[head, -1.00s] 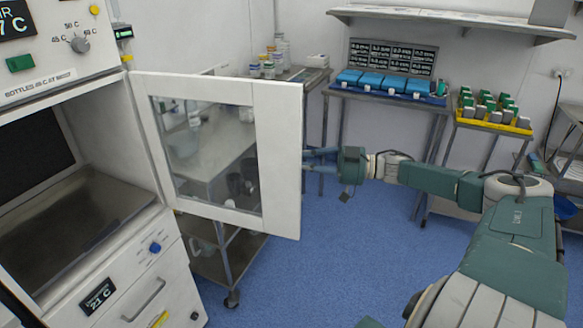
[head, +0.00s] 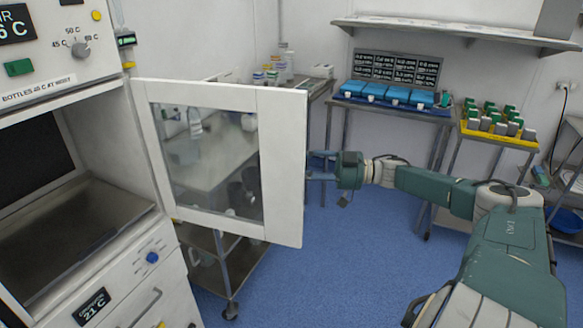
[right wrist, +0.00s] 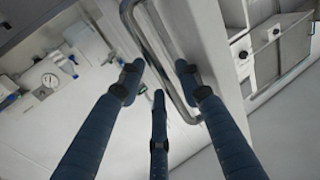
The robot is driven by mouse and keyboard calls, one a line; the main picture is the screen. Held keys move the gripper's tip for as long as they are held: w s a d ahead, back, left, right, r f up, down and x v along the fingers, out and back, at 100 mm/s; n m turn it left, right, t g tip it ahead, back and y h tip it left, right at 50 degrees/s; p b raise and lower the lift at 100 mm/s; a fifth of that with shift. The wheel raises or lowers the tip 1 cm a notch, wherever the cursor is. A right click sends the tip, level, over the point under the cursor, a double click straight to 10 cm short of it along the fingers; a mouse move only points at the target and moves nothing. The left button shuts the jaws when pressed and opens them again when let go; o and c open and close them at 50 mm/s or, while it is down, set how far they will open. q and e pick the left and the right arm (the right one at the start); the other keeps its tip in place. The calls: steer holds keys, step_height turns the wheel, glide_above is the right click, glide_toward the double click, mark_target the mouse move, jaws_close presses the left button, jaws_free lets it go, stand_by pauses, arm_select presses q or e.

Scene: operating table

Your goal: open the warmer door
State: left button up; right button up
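The warmer door (head: 281,170), a white frame around a glass pane, stands swung wide open from the warmer (head: 75,95) in the head view. The warmer's upper compartment (head: 100,205) is exposed. My right gripper (head: 312,166) is just past the door's free edge, its fingertips partly hidden behind that edge. In the right wrist view, the metal bar handle (right wrist: 157,55) runs between the spread fingers of my right gripper (right wrist: 160,75). The fingers look apart and not closed on the bar; contact is unclear. My left gripper is not in view.
A metal cart (head: 232,262) stands behind and below the door. A table with blue bins (head: 395,95) and a yellow tray (head: 500,137) stand along the back wall. The blue floor (head: 330,270) in front of the door is clear.

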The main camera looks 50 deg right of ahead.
steer(key=v, duration=1.2)
steer(key=shift+d, duration=0.1)
stand_by(0.4)
